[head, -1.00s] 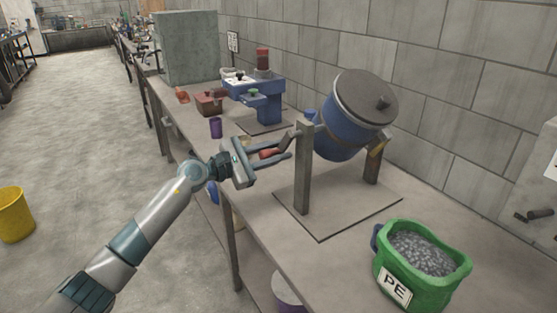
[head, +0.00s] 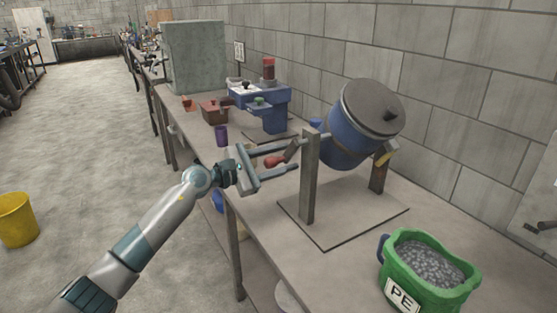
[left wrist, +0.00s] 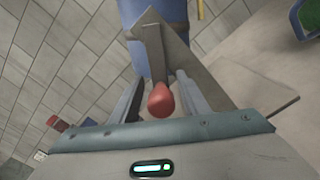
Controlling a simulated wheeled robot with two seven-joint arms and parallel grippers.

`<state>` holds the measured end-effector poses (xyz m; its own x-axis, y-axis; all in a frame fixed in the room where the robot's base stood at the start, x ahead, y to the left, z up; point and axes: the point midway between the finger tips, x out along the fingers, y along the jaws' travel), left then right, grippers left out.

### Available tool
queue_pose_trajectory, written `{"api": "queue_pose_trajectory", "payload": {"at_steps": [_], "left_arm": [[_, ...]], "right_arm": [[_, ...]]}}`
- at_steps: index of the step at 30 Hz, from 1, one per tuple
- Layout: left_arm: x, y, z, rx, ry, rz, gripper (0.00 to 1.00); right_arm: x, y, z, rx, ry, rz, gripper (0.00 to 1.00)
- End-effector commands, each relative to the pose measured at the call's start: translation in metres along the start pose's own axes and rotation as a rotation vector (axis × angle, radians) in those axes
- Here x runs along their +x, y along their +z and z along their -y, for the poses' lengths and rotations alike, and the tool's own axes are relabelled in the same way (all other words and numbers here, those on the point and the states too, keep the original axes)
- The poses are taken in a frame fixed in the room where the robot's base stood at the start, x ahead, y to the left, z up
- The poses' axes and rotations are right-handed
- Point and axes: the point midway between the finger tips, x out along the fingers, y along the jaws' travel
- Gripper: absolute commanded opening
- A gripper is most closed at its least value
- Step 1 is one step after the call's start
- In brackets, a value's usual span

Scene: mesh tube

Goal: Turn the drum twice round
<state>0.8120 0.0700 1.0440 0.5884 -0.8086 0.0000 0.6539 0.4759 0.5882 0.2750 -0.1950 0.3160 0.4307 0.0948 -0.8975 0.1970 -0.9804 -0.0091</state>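The blue drum (head: 347,140) with a grey lid hangs tilted on a stand with two posts (head: 310,178), its lid end up and to the right. A crank with a red handle (head: 274,161) sticks out on the left side of the near post. My left gripper (head: 296,155) is open, with one finger on each side of the handle. In the left wrist view the red handle (left wrist: 161,100) lies between the fingers, with a gap on both sides. The drum (left wrist: 150,14) shows at the top there, partly hidden by the post. My right gripper is not in view.
A green tub (head: 425,275) of grey pellets marked PE stands at the front right of the bench. A yellow bucket (head: 15,219) is on the floor.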

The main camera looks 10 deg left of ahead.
Motion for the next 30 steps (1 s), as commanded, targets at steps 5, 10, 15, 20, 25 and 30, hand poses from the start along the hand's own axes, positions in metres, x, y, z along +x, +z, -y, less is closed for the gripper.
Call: {"api": "queue_pose_trajectory", "payload": {"at_steps": [5, 10, 15, 20, 25, 30], "left_arm": [[-0.005, -0.001, 0.000, 0.000, 0.000, 0.000, 0.42], [-0.021, -0.002, 0.001, 0.001, 0.000, -0.001, 0.42], [-0.048, -0.003, 0.002, 0.002, 0.000, -0.002, 0.42], [-0.080, -0.004, 0.002, 0.002, 0.000, -0.002, 0.42], [-0.116, -0.004, 0.002, 0.001, 0.000, -0.003, 0.42], [-0.147, -0.004, 0.002, 0.001, 0.000, -0.003, 0.42]], "right_arm": [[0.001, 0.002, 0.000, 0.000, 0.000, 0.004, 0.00], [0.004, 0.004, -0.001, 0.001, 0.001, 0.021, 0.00], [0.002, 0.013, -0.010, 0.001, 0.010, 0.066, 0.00], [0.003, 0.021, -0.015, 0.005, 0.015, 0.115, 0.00], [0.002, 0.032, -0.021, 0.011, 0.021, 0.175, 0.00], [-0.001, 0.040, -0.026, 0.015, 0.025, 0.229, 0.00]]}}
